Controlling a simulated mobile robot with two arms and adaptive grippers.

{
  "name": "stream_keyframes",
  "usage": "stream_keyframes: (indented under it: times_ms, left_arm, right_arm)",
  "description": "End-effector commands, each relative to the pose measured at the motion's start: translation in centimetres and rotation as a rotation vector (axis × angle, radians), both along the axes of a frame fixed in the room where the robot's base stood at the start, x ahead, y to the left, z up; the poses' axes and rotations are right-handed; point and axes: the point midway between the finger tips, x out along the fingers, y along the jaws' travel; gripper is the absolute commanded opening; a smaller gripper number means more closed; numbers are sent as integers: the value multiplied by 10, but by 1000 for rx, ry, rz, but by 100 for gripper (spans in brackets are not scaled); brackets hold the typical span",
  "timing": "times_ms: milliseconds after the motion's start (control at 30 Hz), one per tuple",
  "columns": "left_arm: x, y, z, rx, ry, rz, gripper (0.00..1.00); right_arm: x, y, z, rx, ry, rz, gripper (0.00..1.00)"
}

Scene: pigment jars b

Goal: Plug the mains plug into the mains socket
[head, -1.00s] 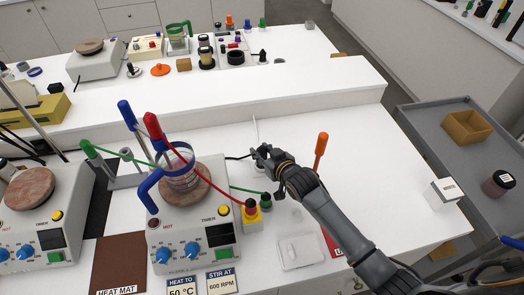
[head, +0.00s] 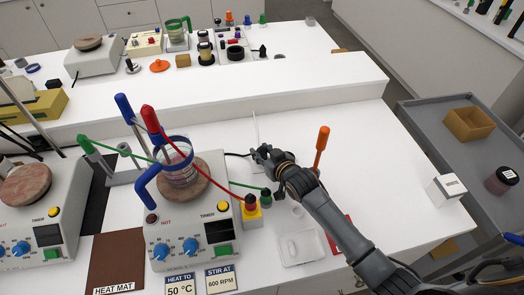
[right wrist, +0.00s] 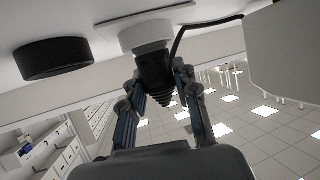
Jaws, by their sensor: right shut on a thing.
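My right gripper (head: 260,156) is over the white bench, right of the beaker hotplate, below the raised shelf. In the right wrist view its two fingers (right wrist: 166,108) are closed on the sides of a black ridged plug (right wrist: 154,72). The plug's end meets a round white piece (right wrist: 146,36), which looks like the mains socket. I cannot tell whether the pins are in it. A black cable (right wrist: 178,42) runs off to the upper right; in the head view a black cable (head: 238,155) reaches the gripper from the left. My left gripper is not in view.
A hotplate (head: 190,238) with a beaker stands left of the gripper. A yellow block with red and green plugs (head: 252,213), a white tray (head: 300,248) and an orange-handled tool (head: 322,140) are near the arm. The bench to the right is mostly clear.

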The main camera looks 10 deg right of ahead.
Motion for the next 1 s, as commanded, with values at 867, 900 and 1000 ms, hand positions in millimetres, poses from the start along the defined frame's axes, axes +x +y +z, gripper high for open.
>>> stream_keyframes:
  times_ms: [867, 900, 1000]
  left_arm:
    - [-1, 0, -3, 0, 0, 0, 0]
    - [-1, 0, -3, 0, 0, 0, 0]
    - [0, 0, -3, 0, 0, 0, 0]
  right_arm:
    - [-15, -4, 1, 1, 1, 1, 57]
    - [-20, -6, 3, 1, 1, 1, 57]
    - [-37, -11, 10, -1, 2, 0, 57]
